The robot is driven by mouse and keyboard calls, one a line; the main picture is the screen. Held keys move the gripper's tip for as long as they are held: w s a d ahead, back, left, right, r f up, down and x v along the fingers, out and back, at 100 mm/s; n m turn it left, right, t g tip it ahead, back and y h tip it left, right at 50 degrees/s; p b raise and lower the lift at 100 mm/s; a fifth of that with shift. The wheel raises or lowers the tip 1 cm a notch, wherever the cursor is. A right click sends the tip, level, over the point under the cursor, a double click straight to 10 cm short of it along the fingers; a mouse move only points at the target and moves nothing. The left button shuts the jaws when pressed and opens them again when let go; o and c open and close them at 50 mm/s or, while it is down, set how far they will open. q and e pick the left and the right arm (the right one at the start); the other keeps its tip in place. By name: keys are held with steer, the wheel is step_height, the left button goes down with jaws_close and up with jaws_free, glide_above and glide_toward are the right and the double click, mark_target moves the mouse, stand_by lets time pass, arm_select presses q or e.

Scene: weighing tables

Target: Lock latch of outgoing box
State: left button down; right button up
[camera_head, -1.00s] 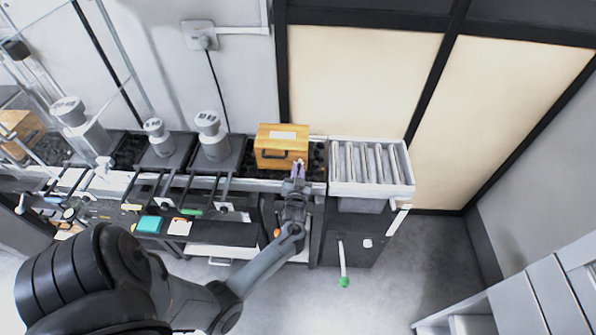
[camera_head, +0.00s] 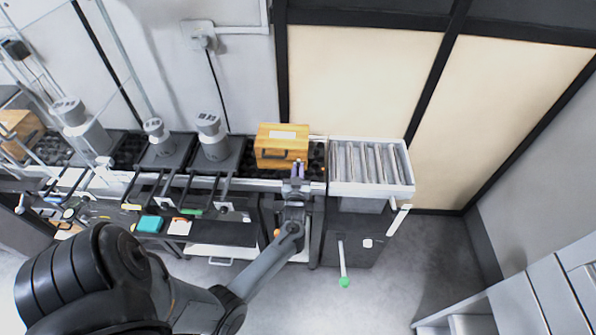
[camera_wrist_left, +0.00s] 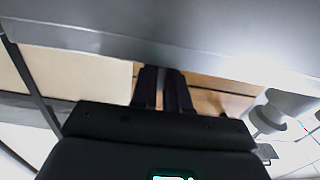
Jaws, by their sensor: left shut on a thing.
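The outgoing box, a wooden box (camera_head: 281,144) with a dark front handle and a pale label on top, stands on the dark conveyor. Its wood also shows behind the fingers in the left wrist view (camera_wrist_left: 207,98). My left gripper (camera_head: 298,168) is at the lower right of the box's front face. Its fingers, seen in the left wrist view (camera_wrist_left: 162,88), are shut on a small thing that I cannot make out. The latch is too small or hidden to see. My right gripper is not in view.
A roller conveyor (camera_head: 371,165) stands just right of the box. A green-tipped lever (camera_head: 344,279) hangs below it. Several grey weighing devices stand to the left, and another wooden box (camera_head: 19,130) at far left.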

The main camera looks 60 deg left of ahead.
arm_select(q)
steer(key=c, duration=1.4)
jaws_free()
steer(key=shift+s+d+r+p, duration=0.1)
steer(key=shift+s+d+p, duration=0.2)
steer(key=shift+d+p, duration=0.15)
steer(key=p+v, duration=0.4)
steer(key=v, duration=0.5)
steer(key=shift+s+d, duration=0.25)
steer(key=shift+d, duration=0.05)
steer(key=shift+s, duration=0.1)
